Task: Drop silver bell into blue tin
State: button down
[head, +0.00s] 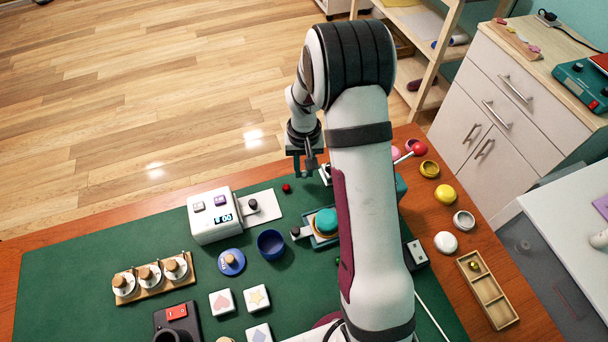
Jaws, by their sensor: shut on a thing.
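The blue tin (270,246) is a small dark blue open cup, upright on the green mat near its middle. My gripper (304,172) points down above the mat's far edge, up and to the right of the blue tin in the picture, apart from it. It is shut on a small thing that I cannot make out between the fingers. I cannot pick out a silver bell elsewhere; my arm hides part of the table.
A white box with a display (212,220) stands left of the tin. A blue disc with a knob (231,263) lies near it. A small red ball (286,188) sits behind it. A wooden tray (491,299) holding a small gold thing (474,267) is at right.

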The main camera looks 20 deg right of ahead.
aim_at(303, 172)
notch_tip(303, 172, up, 6)
jog(key=shift+a+r, duration=0.15)
jog(key=s+a+n, duration=0.6)
jog(key=s+a, duration=0.6)
jog(key=s, duration=0.2)
jog(key=shift+a+f, duration=0.2)
jog(key=shift+f, duration=1.9)
jog(key=c, duration=0.7)
grip_release()
jog(key=shift+o, duration=0.2)
